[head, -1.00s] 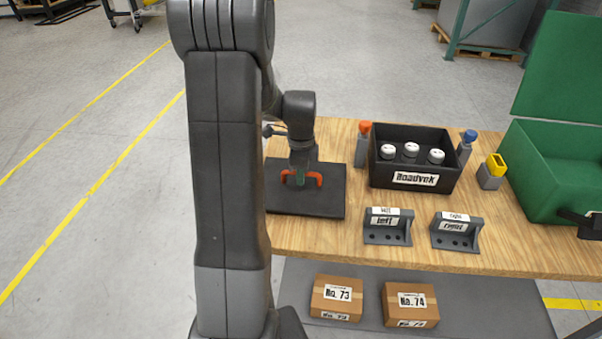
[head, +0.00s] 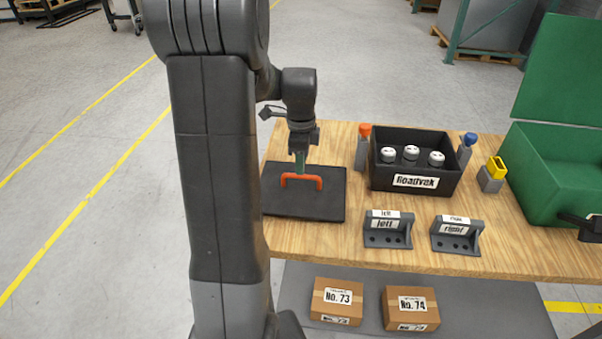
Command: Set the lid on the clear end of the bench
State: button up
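The lid (head: 325,203) is a flat dark plate with an orange handle (head: 302,181) on top. It lies flat on the left end of the wooden bench (head: 345,252). My gripper (head: 300,172) points down just over the middle of the handle, with its greenish fingers near the handle's top bar. The fingers line up in this view, so their gap is hidden. I cannot tell whether they touch the handle. The black box (head: 415,182) labelled "Roadvok" stands open to the right of the lid, with white-topped jars inside.
Orange-topped (head: 363,148) and blue-topped (head: 467,146) posts flank the box, with a yellow-topped block (head: 493,173) farther right. Left (head: 387,230) and right (head: 456,234) brackets stand in front. An open green case (head: 555,175) is at the right end. Cartons (head: 336,302) sit below.

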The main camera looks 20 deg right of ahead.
notch_tip(320, 180, up, 6)
jog(key=shift+f, duration=0.1)
jog(key=shift+d, duration=0.1)
dwell(3.3)
